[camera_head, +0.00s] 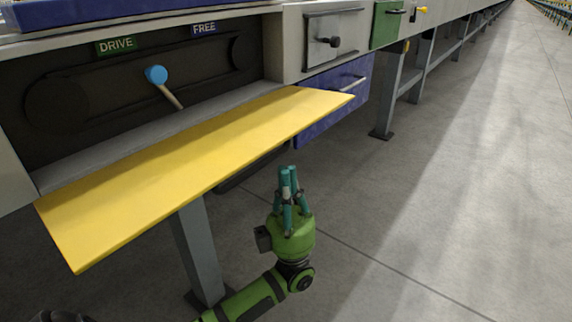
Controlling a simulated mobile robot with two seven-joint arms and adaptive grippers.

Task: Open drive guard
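The drive guard (190,165) is a wide yellow panel in the head view. It is folded down along its lower edge and sticks out towards me, nearly level, leaving the recess behind it uncovered. Inside the recess is a lever with a blue knob (156,75), under the green DRIVE label (116,45) and left of the blue FREE label (203,28). My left gripper (288,170) is below the panel's outer edge in the picture, apart from it. Its teal fingers point up, with the tips together and nothing between them. My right gripper is not in view.
A blue drawer (335,105) with a bar handle is right of the guard. Above it is a grey door (333,38) with a dark knob. A green panel (387,25) is farther along. A grey table leg (197,250) stands under the guard. The floor (450,200) at right is clear.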

